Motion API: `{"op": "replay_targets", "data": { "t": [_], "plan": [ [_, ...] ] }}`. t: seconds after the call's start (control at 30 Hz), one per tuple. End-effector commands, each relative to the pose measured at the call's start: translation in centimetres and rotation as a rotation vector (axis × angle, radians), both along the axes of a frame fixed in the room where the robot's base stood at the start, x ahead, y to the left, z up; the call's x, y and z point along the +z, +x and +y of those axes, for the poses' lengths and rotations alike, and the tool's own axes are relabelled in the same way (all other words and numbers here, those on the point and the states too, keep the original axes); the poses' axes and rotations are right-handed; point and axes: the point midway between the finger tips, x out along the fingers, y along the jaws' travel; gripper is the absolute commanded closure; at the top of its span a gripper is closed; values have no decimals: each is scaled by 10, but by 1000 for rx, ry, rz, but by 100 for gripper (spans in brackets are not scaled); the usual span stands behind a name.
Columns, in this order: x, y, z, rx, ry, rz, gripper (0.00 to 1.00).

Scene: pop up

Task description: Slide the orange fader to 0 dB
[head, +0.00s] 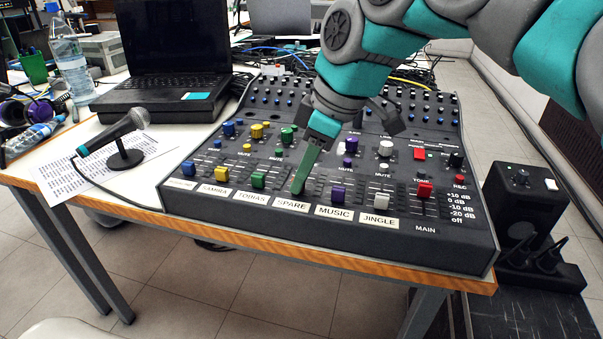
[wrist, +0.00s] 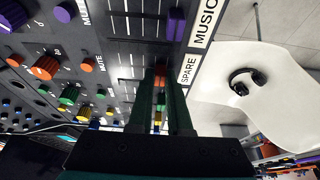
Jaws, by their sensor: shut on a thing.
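The mixer (head: 300,226) lies on the desk. My gripper (head: 298,190) reaches down with its long green fingers onto the channel marked SPARE. The wrist view shows the orange fader (wrist: 160,76) between the fingertips, which are shut on it. In the head view the fingers hide the fader. The fingertips sit low in the SPARE channel, close above its label (head: 291,205). The dB scale (head: 461,207) at the right runs from +10 dB at the top through 0 dB down to off.
The green fader (head: 258,180) is left of my fingers, and the purple fader (head: 337,194) is right of them. A white fader (head: 381,202) and a red fader (head: 424,190) stand farther right. A microphone (head: 124,132) and a laptop (head: 165,50) are at the left.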

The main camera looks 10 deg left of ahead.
Motion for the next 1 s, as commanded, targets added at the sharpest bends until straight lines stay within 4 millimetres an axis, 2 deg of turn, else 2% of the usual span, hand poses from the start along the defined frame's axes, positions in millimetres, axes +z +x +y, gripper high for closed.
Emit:
{"op": "replay_targets", "data": {
  "t": [0.6,0.63,0.9,1.0],
  "plan": [
    [1,37,-3,-2,2,-2,100],
    [1,37,-3,-1,3,-2,80],
    [1,36,-3,0,1,-1,50],
    [0,36,-3,0,1,-1,48]
  ]
}}
